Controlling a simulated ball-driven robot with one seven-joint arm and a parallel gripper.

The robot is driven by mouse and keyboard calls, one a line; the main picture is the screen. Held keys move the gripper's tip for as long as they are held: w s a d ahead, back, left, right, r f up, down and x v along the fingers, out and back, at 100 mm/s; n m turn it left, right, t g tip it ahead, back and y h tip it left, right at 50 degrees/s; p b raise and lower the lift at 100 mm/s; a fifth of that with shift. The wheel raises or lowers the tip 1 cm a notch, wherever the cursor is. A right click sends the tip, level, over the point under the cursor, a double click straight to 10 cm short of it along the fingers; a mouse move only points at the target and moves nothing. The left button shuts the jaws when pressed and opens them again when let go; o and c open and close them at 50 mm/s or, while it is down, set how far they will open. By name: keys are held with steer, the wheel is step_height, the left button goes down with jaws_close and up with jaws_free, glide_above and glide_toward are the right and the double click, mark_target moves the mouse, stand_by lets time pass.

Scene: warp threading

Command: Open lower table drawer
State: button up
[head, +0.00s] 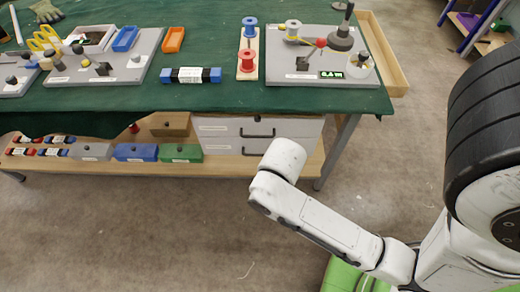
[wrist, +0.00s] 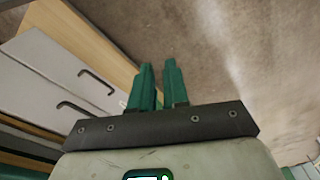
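The lower table drawer (head: 222,147) is a pale front with a dark bar handle (head: 256,151), under the right part of the table. It looks shut, below the similar upper drawer (head: 222,127). In the wrist view, which looks tilted and upside down, the lower drawer (wrist: 55,68) and its handle (wrist: 97,80) show at the left beside the wooden shelf. My gripper (wrist: 159,68) has two green fingers with a narrow gap between them. It is empty and apart from the handle. In the head view my arm hides the gripper.
The wooden shelf (head: 230,167) below holds grey, blue and green boxes left of the drawers. A table leg (head: 337,150) stands right of them. The green-covered table (head: 205,95) overhangs above, carrying trays and spools. The floor (head: 150,235) in front is clear.

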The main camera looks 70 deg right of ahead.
steer(key=shift+o, duration=0.6)
steer(key=w+d+f+m+y+b, duration=0.1)
steer(key=f+m+b, duration=0.1)
steer(key=f, duration=0.4)
steer(key=w+d+f+m+t+y+b, duration=0.1)
steer(key=d+f+m+y+b, duration=0.1)
steer(key=f+m+b, duration=0.1)
step_height(320, 180, down, 3)
steer(key=shift+w+d+r+m+t+b, duration=0.15)
steer(key=shift+w+d+m+t+b, duration=0.15)
steer(key=shift+b, duration=0.3)
steer(key=m+t+h+b, duration=0.2)
steer(key=m+t+b, duration=1.05)
steer(key=m, duration=0.45)
glide_toward(261, 155)
steer(key=shift+t, duration=0.25)
steer(key=x, duration=0.3)
steer(key=b+x, duration=0.1)
steer(key=x, duration=0.2)
steer(key=f+b+x, duration=0.1)
steer(key=x, duration=0.3)
steer(key=shift+d, duration=0.2)
steer(key=shift+c, duration=0.3)
jaws_close()
